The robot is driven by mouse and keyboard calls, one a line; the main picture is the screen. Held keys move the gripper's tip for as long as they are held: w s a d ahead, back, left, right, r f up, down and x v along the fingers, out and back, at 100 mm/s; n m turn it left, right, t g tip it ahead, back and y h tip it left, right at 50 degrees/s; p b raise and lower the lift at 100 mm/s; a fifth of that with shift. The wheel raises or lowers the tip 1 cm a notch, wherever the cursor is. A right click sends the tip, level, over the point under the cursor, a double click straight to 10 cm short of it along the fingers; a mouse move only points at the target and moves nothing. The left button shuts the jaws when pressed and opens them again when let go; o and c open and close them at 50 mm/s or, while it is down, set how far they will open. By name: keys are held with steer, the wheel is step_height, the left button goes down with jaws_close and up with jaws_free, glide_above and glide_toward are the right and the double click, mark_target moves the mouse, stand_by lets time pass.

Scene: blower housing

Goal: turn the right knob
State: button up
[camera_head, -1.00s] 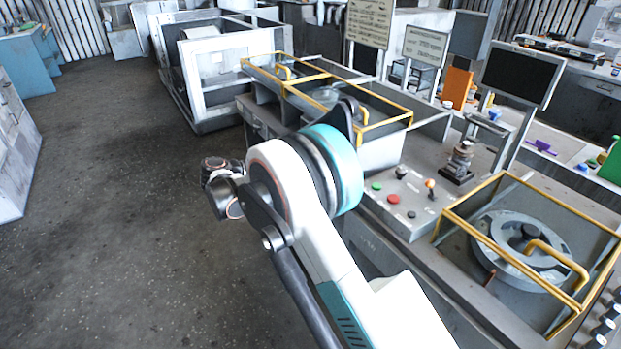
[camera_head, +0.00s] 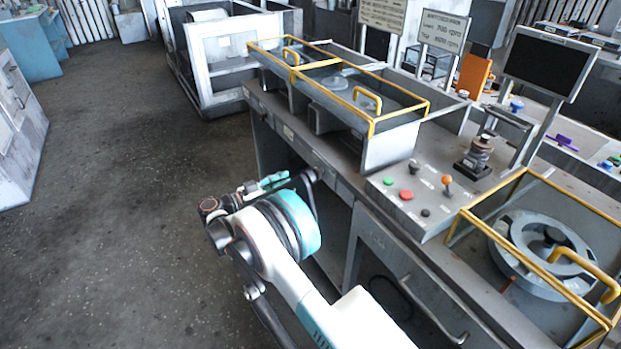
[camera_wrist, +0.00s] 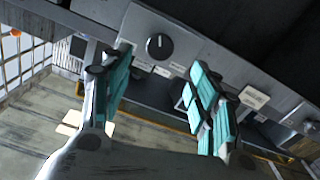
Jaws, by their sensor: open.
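In the wrist view a round black knob (camera_wrist: 159,46) with a pale mark sits on a grey panel (camera_wrist: 140,24), just beyond and between my finger tips. In the head view my gripper (camera_head: 268,183) is partly hidden by my arm, near the bench front. I cannot make out the round knob there.
The long grey bench (camera_head: 345,172) carries yellow-framed covers (camera_head: 400,118) and a control panel (camera_head: 425,200) with green and red buttons and an orange-topped lever. White labels (camera_wrist: 254,97) show beside the knob. The floor (camera_head: 120,200) to the left is clear.

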mark_target(315, 174)
steer(key=b+x, duration=0.2)
steer(key=x, duration=0.6)
steer(key=shift+w+d, duration=0.1)
steer(key=shift+w, duration=0.05)
steer(key=c, duration=1.1)
